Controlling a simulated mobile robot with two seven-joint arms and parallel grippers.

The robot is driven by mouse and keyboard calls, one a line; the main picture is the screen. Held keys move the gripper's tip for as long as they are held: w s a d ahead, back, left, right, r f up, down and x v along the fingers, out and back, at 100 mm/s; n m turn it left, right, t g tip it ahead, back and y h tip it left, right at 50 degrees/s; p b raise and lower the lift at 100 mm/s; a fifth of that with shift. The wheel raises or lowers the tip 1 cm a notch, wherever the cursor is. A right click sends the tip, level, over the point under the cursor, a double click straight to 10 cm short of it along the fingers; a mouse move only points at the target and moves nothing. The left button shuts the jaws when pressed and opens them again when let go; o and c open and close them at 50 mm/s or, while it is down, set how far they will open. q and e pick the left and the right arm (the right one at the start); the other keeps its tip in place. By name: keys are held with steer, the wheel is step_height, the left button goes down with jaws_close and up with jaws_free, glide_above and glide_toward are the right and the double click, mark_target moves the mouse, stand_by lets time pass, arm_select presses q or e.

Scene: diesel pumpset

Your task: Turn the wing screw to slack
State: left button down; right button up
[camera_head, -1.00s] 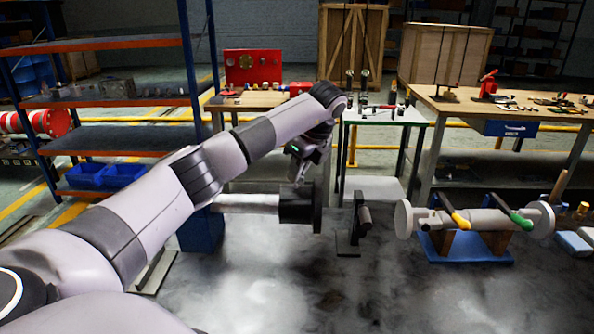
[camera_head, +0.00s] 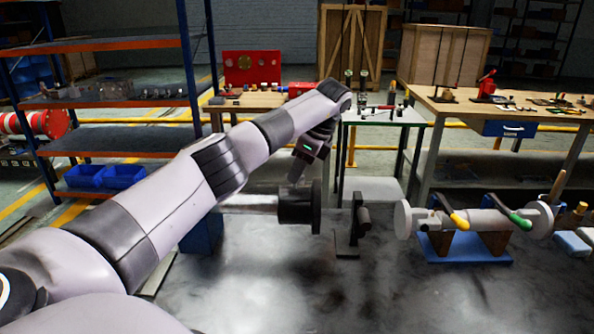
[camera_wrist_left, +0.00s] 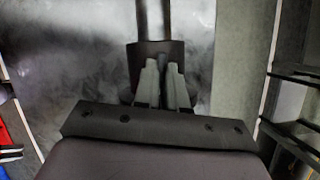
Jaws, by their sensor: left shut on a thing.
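My left gripper (camera_head: 296,181) reaches down from above to the black collar (camera_head: 299,208) at the right end of a grey horizontal cylinder. Its fingers are shut at the top of the collar. The wing screw is hidden between them, too small and covered to make out. In the left wrist view the two grey fingers (camera_wrist_left: 162,84) lie close together over the dark collar (camera_wrist_left: 150,53). My right gripper is in neither view.
A dark upright bracket (camera_head: 353,225) stands just right of the collar. A pipe assembly with yellow and green levers (camera_head: 480,220) rests on a blue stand at the right. A shelf rack (camera_head: 120,105) stands at the left. The floor in front is clear.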

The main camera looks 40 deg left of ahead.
arm_select(q)
steer(key=c, duration=1.2)
jaws_free()
steer(key=v, duration=0.7)
